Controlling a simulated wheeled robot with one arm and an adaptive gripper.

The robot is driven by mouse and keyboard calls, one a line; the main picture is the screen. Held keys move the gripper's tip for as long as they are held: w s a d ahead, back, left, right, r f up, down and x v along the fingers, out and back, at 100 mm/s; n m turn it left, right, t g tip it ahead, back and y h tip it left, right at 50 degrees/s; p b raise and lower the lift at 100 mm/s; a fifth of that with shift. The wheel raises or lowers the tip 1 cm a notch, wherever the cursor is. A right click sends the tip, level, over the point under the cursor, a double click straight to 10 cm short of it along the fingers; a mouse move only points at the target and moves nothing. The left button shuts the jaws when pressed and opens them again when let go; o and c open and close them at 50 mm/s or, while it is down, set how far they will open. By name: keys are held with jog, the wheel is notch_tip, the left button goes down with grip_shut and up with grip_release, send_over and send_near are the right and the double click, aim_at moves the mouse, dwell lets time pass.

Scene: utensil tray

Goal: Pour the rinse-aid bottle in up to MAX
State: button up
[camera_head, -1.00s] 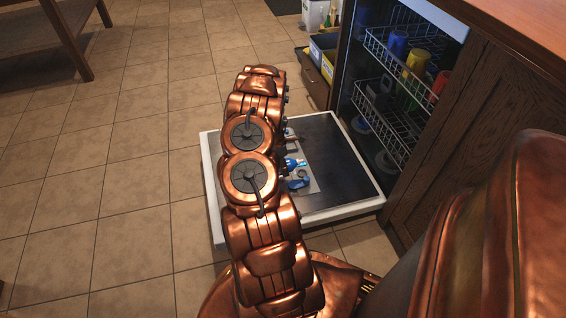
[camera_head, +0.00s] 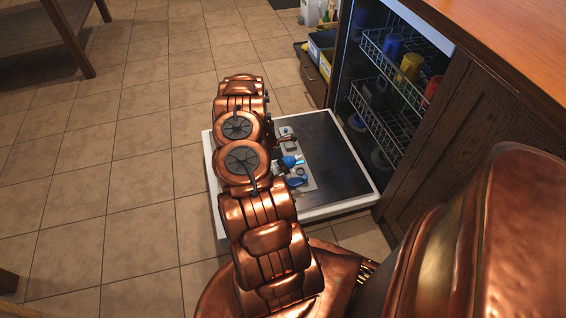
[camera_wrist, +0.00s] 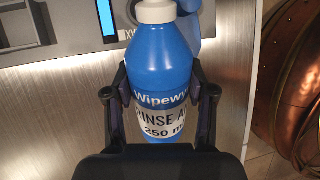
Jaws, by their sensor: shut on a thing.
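The blue rinse-aid bottle (camera_wrist: 162,60) with a white top (camera_wrist: 155,11) fills the middle of the wrist view. Its label reads "RINSE A…" and "250 ml". My gripper (camera_wrist: 160,100) is shut on its sides. In the head view the bottle (camera_head: 289,161) shows beside my arm, over the dispenser panel (camera_head: 308,178). The panel (camera_wrist: 72,20) in the wrist view has a bright blue level window (camera_wrist: 105,18) with a mark partly hidden by the bottle. A blue lid (camera_head: 296,182) stands open; the filling hole is hidden. I see no liquid flowing.
The dishwasher door (camera_head: 345,160) lies folded down, its right part clear. Racks with cups (camera_head: 410,68) stand inside the machine. A wooden counter (camera_head: 520,35) is at the right. Tiled floor (camera_head: 120,150) is free at the left.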

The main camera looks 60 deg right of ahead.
jog(key=r+p, duration=0.1)
jog(key=g+h+p, duration=0.1)
jog(key=p, duration=0.1)
jog(key=shift+s+d+r, duration=0.1)
jog(key=shift+d+r, duration=0.05)
jog(key=shift+r, duration=0.2)
jog(key=shift+s+g+p, duration=0.15)
jog(key=shift+g+p, duration=0.25)
jog(key=shift+p, duration=0.05)
jog(key=shift+d+r+g+h+p, duration=0.25)
jog(key=shift+g+h+p, duration=0.2)
jog(key=shift+p, duration=0.35)
jog(key=shift+s+r+g+h+p, duration=0.2)
jog(key=shift+s+g+h+p, duration=0.05)
jog(key=shift+h+p, duration=0.15)
jog(key=shift+d, duration=0.1)
